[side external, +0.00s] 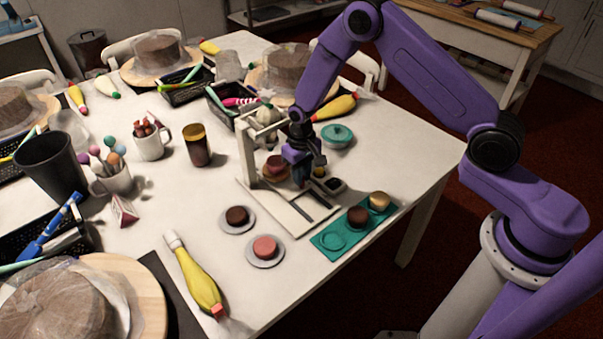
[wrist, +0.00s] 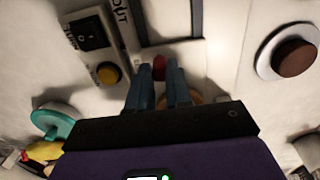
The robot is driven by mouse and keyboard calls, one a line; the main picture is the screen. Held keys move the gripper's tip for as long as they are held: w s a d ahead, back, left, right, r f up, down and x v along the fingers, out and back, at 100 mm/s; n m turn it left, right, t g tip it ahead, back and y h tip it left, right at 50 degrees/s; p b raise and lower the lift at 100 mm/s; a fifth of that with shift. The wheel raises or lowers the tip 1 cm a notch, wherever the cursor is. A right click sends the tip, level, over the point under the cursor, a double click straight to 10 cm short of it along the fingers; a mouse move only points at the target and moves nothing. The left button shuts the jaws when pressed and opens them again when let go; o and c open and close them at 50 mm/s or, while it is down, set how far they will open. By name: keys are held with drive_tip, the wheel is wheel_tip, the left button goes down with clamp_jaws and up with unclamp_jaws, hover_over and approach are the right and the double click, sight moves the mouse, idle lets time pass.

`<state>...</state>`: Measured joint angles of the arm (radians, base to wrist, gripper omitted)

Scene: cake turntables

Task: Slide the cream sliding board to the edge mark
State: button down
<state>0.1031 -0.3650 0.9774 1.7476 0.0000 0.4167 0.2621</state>
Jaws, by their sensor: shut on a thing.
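A cream stand with an upright frame (side external: 246,158) and a flat cream base (side external: 275,212) stands on the white table. Dark marks (side external: 315,203) lie on its flat part, and dark lines (wrist: 170,40) show in the wrist view. I cannot tell the sliding board apart from the base. My gripper (side external: 298,178) points down beside the frame, over the base. In the wrist view my gripper (wrist: 162,75) has its fingers closed about a small red knob (wrist: 158,68). What the knob joins to is hidden. No edge mark can be made out clearly.
A yellow button (wrist: 108,74) and black switch (wrist: 92,33) sit close beside the fingers. Small cakes on plates (side external: 265,248) and a teal tray (side external: 331,240) stand in front. Bare table lies at the right.

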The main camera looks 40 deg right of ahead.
drive_tip(key=shift+w, duration=0.1)
drive_tip(key=c, duration=1)
unclamp_jaws()
drive_tip(key=shift+c, duration=0.2)
drive_tip(key=shift+r, duration=3.5)
